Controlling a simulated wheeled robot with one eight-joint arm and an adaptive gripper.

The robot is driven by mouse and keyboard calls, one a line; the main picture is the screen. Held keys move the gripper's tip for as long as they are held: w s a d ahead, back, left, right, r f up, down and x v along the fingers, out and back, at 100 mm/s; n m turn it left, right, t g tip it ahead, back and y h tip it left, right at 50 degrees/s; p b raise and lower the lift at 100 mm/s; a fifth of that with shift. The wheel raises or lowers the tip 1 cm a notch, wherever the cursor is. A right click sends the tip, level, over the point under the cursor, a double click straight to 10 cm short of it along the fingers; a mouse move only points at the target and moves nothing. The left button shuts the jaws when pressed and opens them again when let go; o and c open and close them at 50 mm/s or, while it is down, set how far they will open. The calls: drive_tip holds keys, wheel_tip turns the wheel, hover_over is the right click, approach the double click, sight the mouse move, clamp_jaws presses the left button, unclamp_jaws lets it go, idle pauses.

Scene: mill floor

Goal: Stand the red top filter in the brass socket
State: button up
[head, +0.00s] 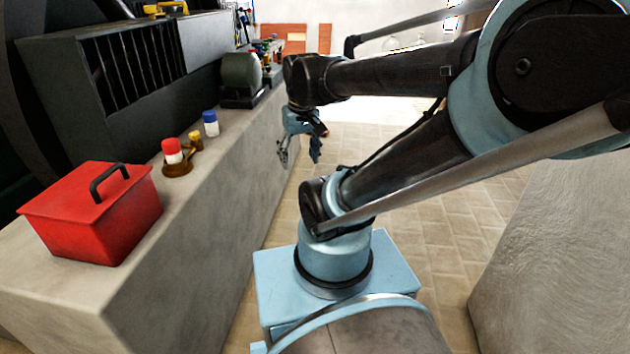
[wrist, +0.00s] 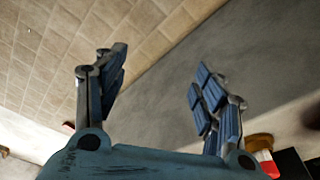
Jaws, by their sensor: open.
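The red top filter (head: 172,152), a short white cylinder with a red cap, stands upright on the grey counter in the head view. Its foot is on or in a brown round piece (head: 178,169); I cannot tell which. A small brass-coloured piece (head: 195,140) is right behind it; I cannot tell which of these is the brass socket. My gripper (head: 299,150) is open and empty, beside the counter's right side, well apart from the filter. Its spread fingers show in the wrist view (wrist: 160,65). A partly cut-off red and white thing (wrist: 267,163) shows there at lower right.
A blue-topped white cylinder (head: 210,124) stands farther back on the counter (head: 215,190). A red box with a black handle (head: 95,210) is at the near left. A dark green machine (head: 241,75) stands farther back. The tiled floor (head: 430,200) right of the counter is clear.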

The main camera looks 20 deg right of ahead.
drive_tip(key=s+d+f+m, duration=0.1)
drive_tip(key=s+d+f, duration=0.2)
drive_tip(key=s+f, duration=0.2)
drive_tip(key=shift+s+d+f, duration=0.15)
drive_tip(key=shift+d+f, duration=0.05)
drive_tip(key=shift+f, duration=0.15)
drive_tip(key=shift+w+f, duration=0.2)
drive_tip(key=shift+w, duration=0.25)
idle(1.3)
drive_tip(key=shift+c, duration=0.4)
